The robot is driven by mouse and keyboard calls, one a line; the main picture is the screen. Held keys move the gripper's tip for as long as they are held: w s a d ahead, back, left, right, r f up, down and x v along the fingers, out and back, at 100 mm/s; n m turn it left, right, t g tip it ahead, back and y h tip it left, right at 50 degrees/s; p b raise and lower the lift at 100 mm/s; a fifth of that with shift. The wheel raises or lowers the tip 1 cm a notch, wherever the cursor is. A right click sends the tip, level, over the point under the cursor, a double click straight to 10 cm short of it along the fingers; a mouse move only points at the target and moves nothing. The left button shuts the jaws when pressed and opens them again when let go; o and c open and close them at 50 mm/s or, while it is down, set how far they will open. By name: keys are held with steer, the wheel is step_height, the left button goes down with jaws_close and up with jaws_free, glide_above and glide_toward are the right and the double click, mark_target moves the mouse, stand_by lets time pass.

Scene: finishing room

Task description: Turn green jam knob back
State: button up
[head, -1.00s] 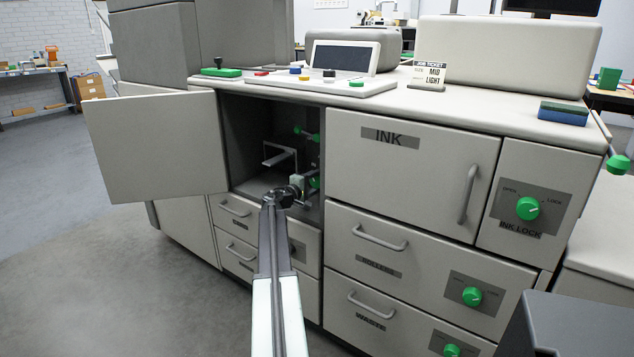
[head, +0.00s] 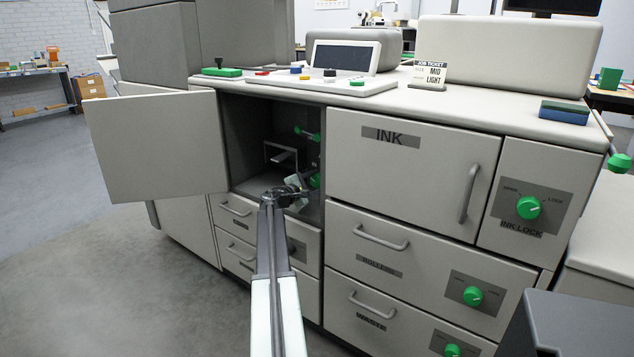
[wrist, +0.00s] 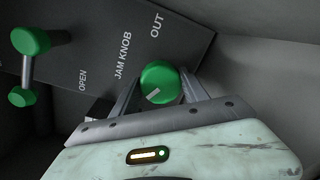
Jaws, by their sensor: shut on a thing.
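The green jam knob (wrist: 160,82) has a white mark on its face and sits by the "JAM KNOB" label (wrist: 123,55) in the wrist view. My gripper (wrist: 158,88) has one finger on each side of the knob and is shut on it. The wrist is rolled, so the labels look slanted. In the head view my gripper (head: 308,190) reaches into the open dark bay, and the knob (head: 315,181) shows partly behind it. The word "OUT" (wrist: 157,25) is beyond the knob and "OPEN" (wrist: 82,80) is to the left.
A green-ended lever (wrist: 27,68) stands left of the knob; it also shows in the head view (head: 307,133). A pale bracket (head: 280,150) is inside the bay. The open door (head: 155,145) is at left. Drawers lie below, and the closed INK door (head: 410,175) is at right.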

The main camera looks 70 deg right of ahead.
steer(key=shift+s+a+f, duration=0.1)
steer(key=shift+f, duration=0.05)
steer(key=o, duration=1.3)
steer(key=shift+o, duration=0.2)
steer(key=v, duration=0.7)
steer(key=shift+a, duration=0.3)
